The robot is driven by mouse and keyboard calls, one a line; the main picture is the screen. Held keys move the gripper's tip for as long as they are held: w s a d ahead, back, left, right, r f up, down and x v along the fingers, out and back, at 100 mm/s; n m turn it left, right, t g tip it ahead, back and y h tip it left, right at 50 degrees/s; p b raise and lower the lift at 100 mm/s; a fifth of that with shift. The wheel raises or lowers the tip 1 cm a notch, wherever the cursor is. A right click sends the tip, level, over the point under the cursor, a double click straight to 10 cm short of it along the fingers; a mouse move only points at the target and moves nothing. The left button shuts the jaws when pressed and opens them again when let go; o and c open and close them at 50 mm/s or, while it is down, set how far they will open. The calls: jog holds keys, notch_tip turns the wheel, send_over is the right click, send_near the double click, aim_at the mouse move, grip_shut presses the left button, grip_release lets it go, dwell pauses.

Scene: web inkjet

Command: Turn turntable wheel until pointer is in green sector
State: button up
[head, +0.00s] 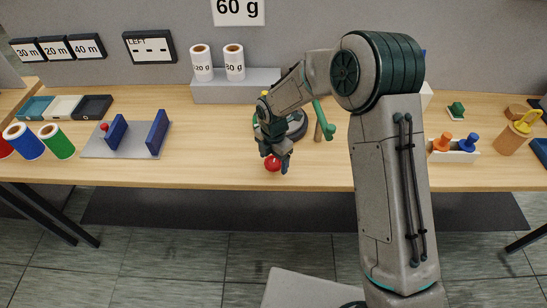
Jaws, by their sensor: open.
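The turntable wheel (294,127) is a dark round disc on the wooden table, just behind my gripper. My arm and gripper cover much of it, and a small yellow part shows above its left side. The pointer and the green sector cannot be made out. A red ball-shaped knob (272,163) shows at the front, at my gripper's fingertips. My gripper (276,163) is open and points down around or right beside the red knob; I cannot tell whether it touches it.
A green-handled piece (324,120) stands close to the right of the wheel. A grey block (232,92) with two white rolls stands behind. A grey plate (126,142) with blue uprights lies to the left. The table front between plate and gripper is clear.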

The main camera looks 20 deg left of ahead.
jog(key=c, duration=1)
jog(key=shift+o, duration=0.2)
